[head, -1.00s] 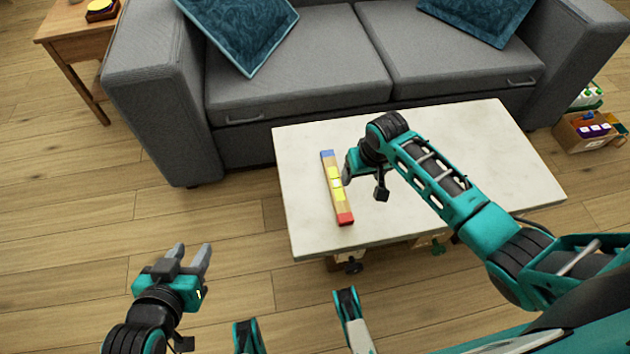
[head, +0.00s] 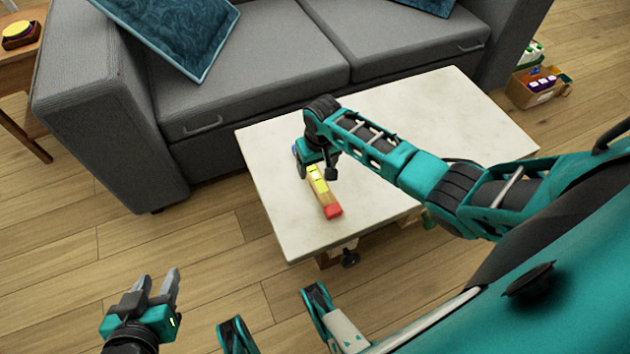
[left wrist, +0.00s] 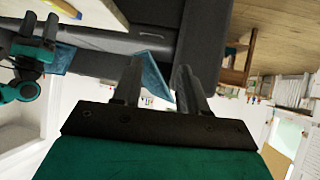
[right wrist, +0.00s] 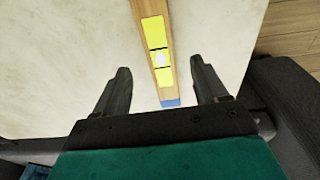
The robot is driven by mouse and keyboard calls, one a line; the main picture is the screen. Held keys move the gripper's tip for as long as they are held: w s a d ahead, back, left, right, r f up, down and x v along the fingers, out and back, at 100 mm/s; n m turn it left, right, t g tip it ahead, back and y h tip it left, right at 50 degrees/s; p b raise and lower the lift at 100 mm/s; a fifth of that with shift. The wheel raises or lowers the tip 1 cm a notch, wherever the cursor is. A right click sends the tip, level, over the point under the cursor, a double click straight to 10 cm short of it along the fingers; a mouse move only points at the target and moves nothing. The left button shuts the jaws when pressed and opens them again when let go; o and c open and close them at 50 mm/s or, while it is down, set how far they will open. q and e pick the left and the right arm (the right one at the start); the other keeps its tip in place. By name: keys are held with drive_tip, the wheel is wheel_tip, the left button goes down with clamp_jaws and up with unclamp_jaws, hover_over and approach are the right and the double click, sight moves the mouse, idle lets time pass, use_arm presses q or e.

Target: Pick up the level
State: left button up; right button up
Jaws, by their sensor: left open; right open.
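The level (head: 319,181) is a wooden bar with yellow vials, one red end and one blue end. It lies on the pale coffee table (head: 384,113), near its left side. My right gripper (head: 302,174) is over the level towards its blue end and hides part of it in the head view. In the right wrist view the level (right wrist: 153,47) runs between the two open fingers of my right gripper (right wrist: 160,84), with no finger seen touching it. My left gripper (head: 158,284) is open and empty, away from the table at the lower left; its fingers (left wrist: 157,80) also show in the left wrist view.
A grey sofa (head: 250,80) with blue cushions (head: 180,30) stands behind the table. A side table (head: 25,70) is at the far left, and a cardboard box (head: 535,90) is on the floor at the right. The rest of the tabletop looks clear.

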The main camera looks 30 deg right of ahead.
sight(315, 176)
drive_tip(key=f+b, duration=0.1)
drive_tip(key=f, duration=0.1)
drive_tip(key=f+b, duration=0.2)
drive_tip(key=shift+w+f, duration=0.1)
drive_tip(key=shift+w, duration=0.3)
drive_tip(key=shift+f, duration=0.4)
drive_tip(key=shift+w+f+b, duration=0.1)
drive_tip(key=shift+f+b, duration=0.05)
drive_tip(key=shift+b, duration=0.15)
use_arm(q)
drive_tip(key=shift+w+d+f+h, duration=0.3)
drive_tip(key=shift+w+d+f, duration=0.05)
drive_tip(key=shift+d+f, duration=0.2)
drive_tip(key=shift+a+f, duration=0.1)
drive_tip(key=shift+a, duration=0.1)
use_arm(e)
drive_tip(key=c, duration=1.2)
